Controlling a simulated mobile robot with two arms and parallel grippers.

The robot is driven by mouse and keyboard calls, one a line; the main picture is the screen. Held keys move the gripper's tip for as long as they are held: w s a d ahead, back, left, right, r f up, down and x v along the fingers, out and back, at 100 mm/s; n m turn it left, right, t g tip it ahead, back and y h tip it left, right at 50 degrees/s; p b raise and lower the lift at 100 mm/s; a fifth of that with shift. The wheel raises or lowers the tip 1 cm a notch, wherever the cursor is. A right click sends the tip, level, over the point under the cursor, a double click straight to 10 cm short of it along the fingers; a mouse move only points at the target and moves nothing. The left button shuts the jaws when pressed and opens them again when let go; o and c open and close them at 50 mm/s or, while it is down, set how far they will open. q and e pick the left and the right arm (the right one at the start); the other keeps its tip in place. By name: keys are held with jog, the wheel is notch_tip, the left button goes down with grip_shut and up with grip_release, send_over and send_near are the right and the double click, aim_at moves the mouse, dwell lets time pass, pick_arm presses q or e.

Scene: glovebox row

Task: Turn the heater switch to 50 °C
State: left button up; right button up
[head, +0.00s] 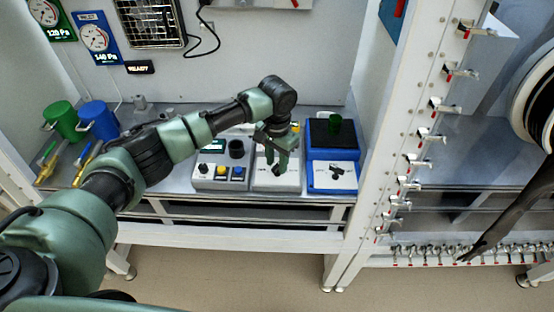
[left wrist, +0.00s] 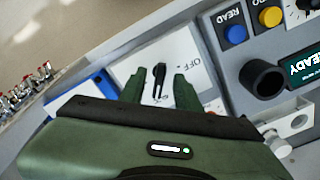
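A white switch panel (left wrist: 150,62) marked OFF shows in the left wrist view, with a black lever knob (left wrist: 159,78) on it. In the head view the white panel (head: 268,182) is the middle unit on the bench, partly hidden by my gripper. My left gripper (head: 281,164) is over this panel, pointing down. In the left wrist view its two green fingers (left wrist: 158,92) are apart, one on each side of the knob, with a gap on both sides. Which temperature mark the knob points at cannot be read. My right gripper is not in view.
Left of the panel stands a grey unit (head: 205,183) with a black knob, yellow and blue buttons. Right of it is a blue unit (head: 318,180) with its own black knob. Green (head: 60,118) and blue (head: 98,120) cylinders are at left. A white clamp-lined post (head: 395,130) rises at right.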

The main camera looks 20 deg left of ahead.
pick_arm(q)
grip_shut()
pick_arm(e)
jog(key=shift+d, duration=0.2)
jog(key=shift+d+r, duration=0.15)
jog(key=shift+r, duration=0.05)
pick_arm(q)
jog(key=m+p, duration=0.1)
jog(key=m, duration=0.2)
jog(key=shift+r+p, duration=0.15)
jog(key=shift+p, duration=0.25)
jog(key=m+p, duration=0.1)
jog(key=m, duration=0.1)
jog(key=shift+m, duration=0.3)
jog(key=shift+w+m, duration=0.1)
jog(key=shift+m, duration=0.7)
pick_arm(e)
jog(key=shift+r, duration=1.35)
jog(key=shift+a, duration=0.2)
